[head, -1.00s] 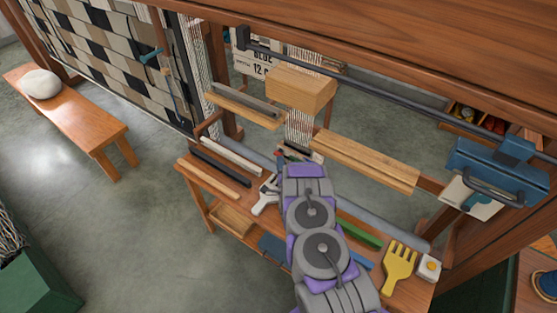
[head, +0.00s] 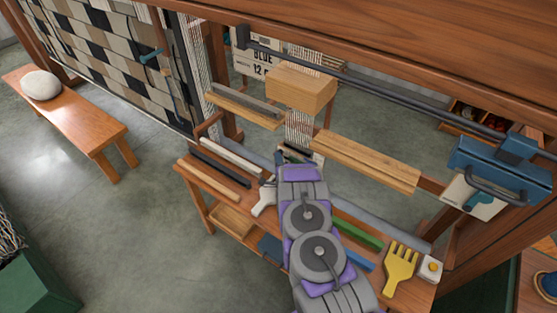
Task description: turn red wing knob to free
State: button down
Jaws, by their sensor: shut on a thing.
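I cannot make out the red wing knob in the head view now; my own arm covers the middle of the loom's bench, and the knob may be behind it. My arm reaches up from the bottom edge, with its purple and grey links over the bench (head: 224,184). Its far end stops below the hanging white warp threads (head: 300,124). My gripper is hidden beyond the arm's far end, so its fingers and anything between them do not show.
A wooden block (head: 301,88) hangs above the arm's end, with a wooden bar (head: 365,160) to the right. A yellow fork-shaped tool (head: 401,268), green bar (head: 357,234) and white-handled tool (head: 264,200) lie on the bench. A blue clamp-like box (head: 497,168) is at right.

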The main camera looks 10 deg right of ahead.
jog(key=shift+d, duration=0.1)
dwell(0.4)
jog(key=shift+w+a+r+n+g+h+p, duration=0.25)
jog(key=shift+n+g+h+p, duration=0.75)
jog(key=shift+n+g+p, duration=0.65)
jog(key=shift+w+a+r+n+g+h+p, duration=0.25)
jog(key=shift+n+g+h+p, duration=0.95)
jog(key=shift+g, duration=0.95)
jog(key=shift+w+a+r+n+g+h+p, duration=0.15)
jog(key=shift+r+n+g+h+p, duration=0.2)
jog(key=shift+n+g+h+p, duration=0.8)
jog(key=shift+w+r+n+g, duration=0.2)
jog(key=shift+n+g, duration=0.3)
jog(key=shift+g, duration=0.35)
jog(key=c, duration=1.2)
grip_release()
jog(key=shift+f, duration=0.15)
jog(key=shift+s+d, duration=0.1)
